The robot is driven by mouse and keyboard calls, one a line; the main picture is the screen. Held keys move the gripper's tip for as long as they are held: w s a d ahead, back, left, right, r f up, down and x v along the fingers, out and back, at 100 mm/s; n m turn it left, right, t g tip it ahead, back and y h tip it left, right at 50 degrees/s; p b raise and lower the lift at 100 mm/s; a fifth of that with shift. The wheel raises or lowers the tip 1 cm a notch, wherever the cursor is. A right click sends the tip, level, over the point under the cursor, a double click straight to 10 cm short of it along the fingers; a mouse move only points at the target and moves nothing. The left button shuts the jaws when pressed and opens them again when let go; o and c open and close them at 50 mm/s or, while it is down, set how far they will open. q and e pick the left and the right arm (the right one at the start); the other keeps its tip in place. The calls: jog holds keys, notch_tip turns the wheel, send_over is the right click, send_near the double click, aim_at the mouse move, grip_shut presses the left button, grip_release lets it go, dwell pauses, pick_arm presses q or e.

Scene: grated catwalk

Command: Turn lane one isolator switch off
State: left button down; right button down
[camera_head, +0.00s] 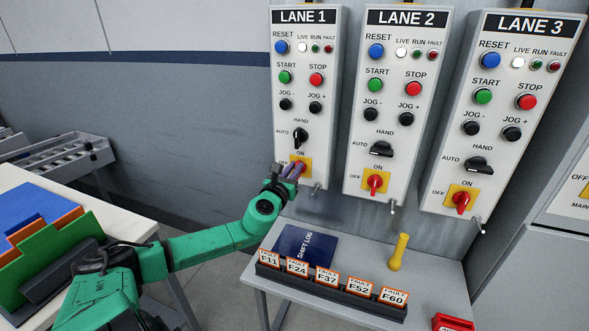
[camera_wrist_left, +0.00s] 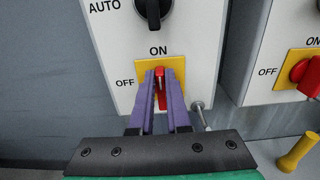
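The lane 1 panel (camera_head: 305,60) is at the upper middle of the head view. Its isolator switch is a red handle on a yellow plate (camera_wrist_left: 175,68), with ON above and OFF to the left. In the left wrist view the red handle (camera_wrist_left: 160,86) stands upright, pointing to ON. My left gripper (camera_head: 293,170) is at this switch, its purple fingers (camera_wrist_left: 161,90) on either side of the handle. The fingers look closed on it, with no clear gap. In the head view the gripper hides most of the handle. My right gripper is not in view.
The lane 2 (camera_head: 375,183) and lane 3 (camera_head: 461,201) isolator switches are to the right. A black selector (camera_head: 299,137) sits above the lane 1 switch. Below are a shift log (camera_head: 305,245), fault cards (camera_head: 326,277) and a yellow handle (camera_head: 399,252) on a shelf.

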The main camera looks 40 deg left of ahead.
pick_arm(q)
jog(key=shift+n, duration=0.3)
jog(key=n, duration=0.5)
jog(key=a+f+n+b, duration=0.1)
jog(key=n, duration=0.5)
jog(key=a+f+n+b, duration=0.1)
jog(key=n, duration=0.5)
jog(key=shift+s, duration=0.35)
jog(key=shift+n, duration=0.3)
jog(key=c, duration=0.9)
grip_release()
jog(key=shift+f, duration=0.1)
